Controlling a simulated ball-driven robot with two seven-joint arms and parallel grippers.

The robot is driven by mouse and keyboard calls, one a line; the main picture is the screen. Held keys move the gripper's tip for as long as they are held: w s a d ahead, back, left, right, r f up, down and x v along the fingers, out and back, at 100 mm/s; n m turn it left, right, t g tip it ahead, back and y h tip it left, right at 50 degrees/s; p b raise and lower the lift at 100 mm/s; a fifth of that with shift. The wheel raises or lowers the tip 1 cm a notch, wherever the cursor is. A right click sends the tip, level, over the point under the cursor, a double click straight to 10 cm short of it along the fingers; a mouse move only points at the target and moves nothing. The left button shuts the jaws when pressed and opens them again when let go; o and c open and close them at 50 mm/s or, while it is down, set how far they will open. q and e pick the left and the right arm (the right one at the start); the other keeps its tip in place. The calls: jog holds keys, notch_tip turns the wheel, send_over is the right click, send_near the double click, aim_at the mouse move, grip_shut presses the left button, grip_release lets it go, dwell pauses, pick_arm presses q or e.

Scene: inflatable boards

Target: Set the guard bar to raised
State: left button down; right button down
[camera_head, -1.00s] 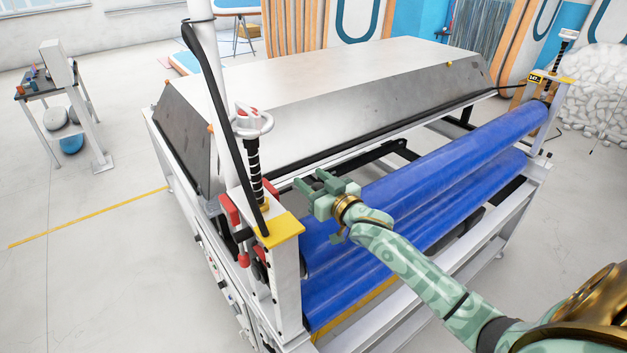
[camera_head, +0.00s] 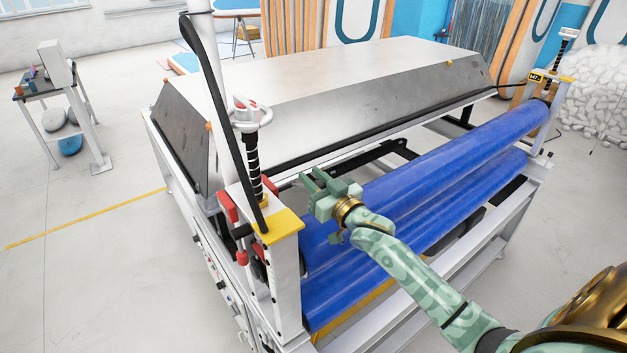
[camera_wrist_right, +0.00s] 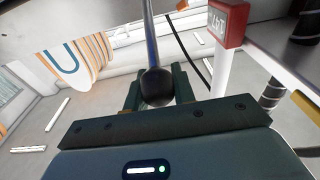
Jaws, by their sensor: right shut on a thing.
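My right gripper (camera_head: 309,178) is over the left end of the blue rollers, near the white post with the yellow cap (camera_head: 283,227). In the right wrist view the gripper (camera_wrist_right: 157,92) is shut on a black ball knob (camera_wrist_right: 157,88), which sits between its two fingers. A thin grey rod (camera_wrist_right: 150,35) runs up from the knob in that view. The knob and rod look like part of the guard bar, but the head view does not show them clearly behind the gripper. My left gripper is not in view.
Blue rollers (camera_head: 440,160) cross the machine beneath my right arm. A black-wrapped post with a white hand wheel (camera_head: 250,117) and red parts stands left of the gripper. The large pale slab (camera_head: 340,75) lies behind. A small side table (camera_head: 50,85) stands far left.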

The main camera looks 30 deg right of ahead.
jog(key=c, duration=1.2)
grip_release()
jog(key=shift+s+f, duration=0.1)
jog(key=shift+f, duration=0.55)
jog(key=shift+o, duration=0.2)
jog(key=shift+s+r, duration=0.1)
jog(key=shift+r, duration=0.05)
jog(key=s+d+f+b, duration=0.1)
jog(key=s, duration=1.5)
jog(key=shift+s+d+f, duration=0.15)
